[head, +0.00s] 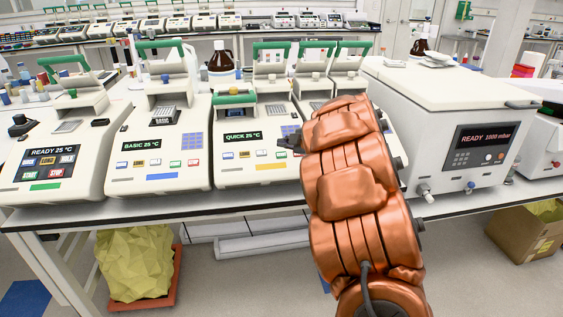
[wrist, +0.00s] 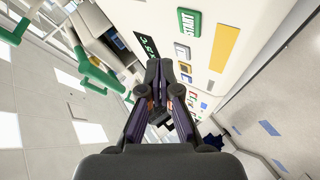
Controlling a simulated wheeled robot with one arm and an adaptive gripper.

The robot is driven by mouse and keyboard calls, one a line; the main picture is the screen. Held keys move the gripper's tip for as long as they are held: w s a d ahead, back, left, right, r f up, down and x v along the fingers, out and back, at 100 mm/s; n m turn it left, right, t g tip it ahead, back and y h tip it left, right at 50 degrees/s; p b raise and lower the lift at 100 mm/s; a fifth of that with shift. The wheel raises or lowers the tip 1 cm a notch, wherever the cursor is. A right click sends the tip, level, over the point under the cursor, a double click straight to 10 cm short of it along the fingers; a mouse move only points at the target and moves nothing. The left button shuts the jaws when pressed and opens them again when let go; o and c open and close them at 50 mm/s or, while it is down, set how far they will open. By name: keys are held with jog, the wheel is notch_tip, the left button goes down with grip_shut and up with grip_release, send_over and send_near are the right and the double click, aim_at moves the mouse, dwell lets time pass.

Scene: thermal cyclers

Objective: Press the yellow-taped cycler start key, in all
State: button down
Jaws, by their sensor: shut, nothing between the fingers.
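The yellow-taped cycler (head: 224,175) is the white unit whose display reads QUICK 25 °C. Its yellow tape strip (head: 271,166) lies on the lower front, and the tape also shows in the wrist view (wrist: 224,47). Its green START key (wrist: 188,22) shows beside the tape in the wrist view, at the end of a row of coloured keys. My gripper (head: 290,142) is shut and empty, over the right side of this cycler's front panel. In the wrist view its joined tips (wrist: 159,66) point at the panel near the display and the keys. I cannot tell whether they touch.
A blue-taped BASIC cycler (head: 120,178) and a green-taped READY cycler (head: 85,180) stand to the left. Another cycler is partly hidden behind my arm. A large white unit reading 1000 mbar (head: 435,140) stands to the right. Green lid handles (head: 235,100) rise behind the panels.

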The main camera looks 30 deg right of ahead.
jog(key=shift+w+d+f, duration=0.15)
jog(key=shift+w+f, duration=0.2)
jog(key=shift+f, duration=0.4)
jog(key=shift+w+d+f, duration=0.15)
jog(key=shift+w+f, duration=0.15)
jog(key=shift+f, duration=0.45)
dwell(0.3)
jog(key=shift+w+f, duration=0.15)
jog(key=shift+f, duration=0.2)
jog(key=shift+w+d+f, duration=0.1)
jog(key=shift+w+f, duration=0.05)
jog(key=shift+f, duration=0.15)
dwell(1.0)
jog(key=shift+r, duration=0.15)
jog(key=shift+s+r+p, duration=0.3)
jog(key=shift+r+p, duration=0.15)
jog(key=shift+r, duration=0.05)
jog(key=shift+r, duration=0.1)
jog(key=shift+s+a+r+p, duration=0.2)
jog(key=shift+s+r+p, duration=0.1)
jog(key=shift+r+p, duration=0.4)
jog(key=shift+s+a+r+p, duration=0.25)
jog(key=shift+r+p, duration=0.25)
jog(key=shift+r, duration=0.25)
jog(key=shift+s+a+r+p, duration=0.1)
jog(key=shift+s+r+p, duration=0.35)
jog(key=shift+r+p, duration=0.25)
